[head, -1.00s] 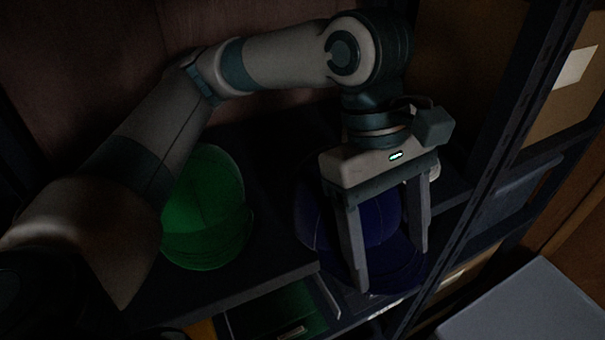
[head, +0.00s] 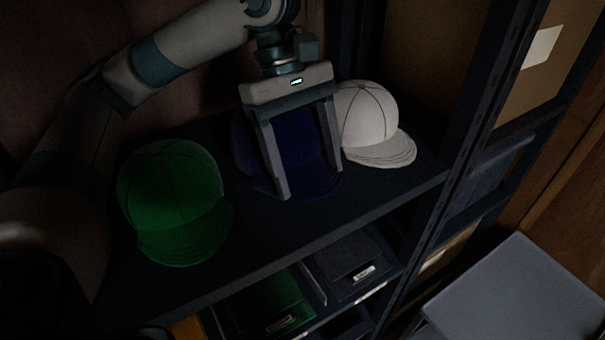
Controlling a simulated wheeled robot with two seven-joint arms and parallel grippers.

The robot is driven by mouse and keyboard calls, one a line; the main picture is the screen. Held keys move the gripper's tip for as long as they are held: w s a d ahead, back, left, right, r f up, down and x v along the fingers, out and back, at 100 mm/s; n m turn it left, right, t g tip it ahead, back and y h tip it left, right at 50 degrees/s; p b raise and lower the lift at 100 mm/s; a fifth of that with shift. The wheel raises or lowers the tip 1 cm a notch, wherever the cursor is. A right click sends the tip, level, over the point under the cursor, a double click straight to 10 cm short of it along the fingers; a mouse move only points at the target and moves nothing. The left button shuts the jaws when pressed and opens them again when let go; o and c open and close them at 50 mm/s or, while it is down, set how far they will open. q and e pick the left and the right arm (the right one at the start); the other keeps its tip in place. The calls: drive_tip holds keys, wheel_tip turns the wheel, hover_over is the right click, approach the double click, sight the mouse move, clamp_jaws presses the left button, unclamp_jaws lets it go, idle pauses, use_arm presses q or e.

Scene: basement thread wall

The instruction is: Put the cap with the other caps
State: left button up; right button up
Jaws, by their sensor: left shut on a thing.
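A dark blue cap (head: 300,160) is between a green cap (head: 172,200) on its left and a white cap (head: 367,120) on its right. The green and white caps sit on a dark shelf (head: 235,250). My left gripper (head: 309,182) comes from above and is shut on the blue cap, with one finger in front of it and one at its right side. The blue cap is over the shelf, behind its front edge; I cannot tell whether it touches the surface. My right gripper is not in view.
Below the shelf are a green bin (head: 268,303) and a dark bin (head: 350,268) with labels. A dark rack post (head: 470,165) stands at the right, with a cardboard box (head: 535,85) beyond it. A grey flat-topped object (head: 515,290) is at lower right.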

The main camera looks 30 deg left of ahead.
use_arm(q)
drive_tip(key=shift+w+a, duration=0.2)
drive_tip(key=shift+a, duration=0.1)
drive_tip(key=f, duration=0.2)
drive_tip(key=shift+w+a+f, duration=0.1)
drive_tip(key=shift+a+f, duration=0.2)
drive_tip(key=shift+a, duration=0.05)
drive_tip(key=shift+f, duration=0.45)
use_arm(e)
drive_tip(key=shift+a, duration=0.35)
use_arm(q)
drive_tip(key=o, duration=1.1)
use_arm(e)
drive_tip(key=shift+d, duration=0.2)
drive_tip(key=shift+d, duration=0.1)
